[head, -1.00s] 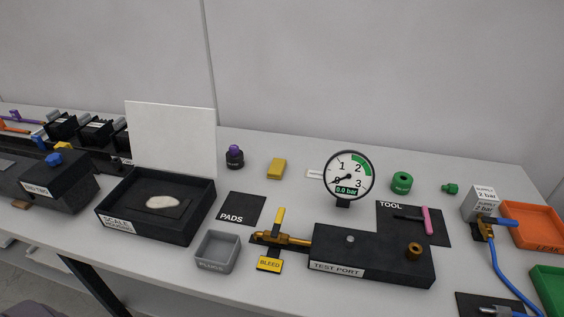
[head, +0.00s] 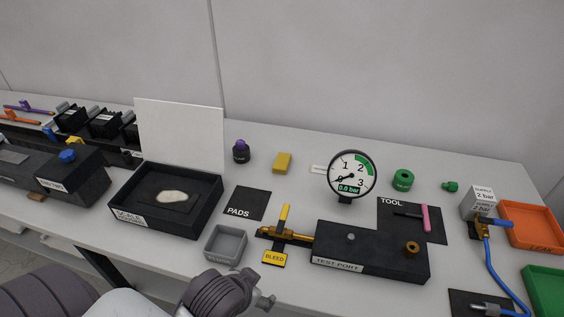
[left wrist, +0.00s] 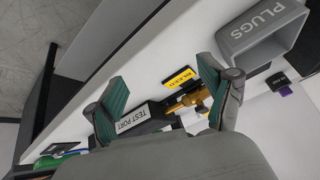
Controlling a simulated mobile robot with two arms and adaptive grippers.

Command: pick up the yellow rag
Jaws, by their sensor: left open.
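My left arm enters the head view at the bottom, well in front of the rag. My right gripper is in neither view.
Nearer me are the grey PLUGS bin (head: 226,246), a brass bleed valve (head: 286,236) and the test port block (head: 372,252). A white panel (head: 180,132) stands at left.

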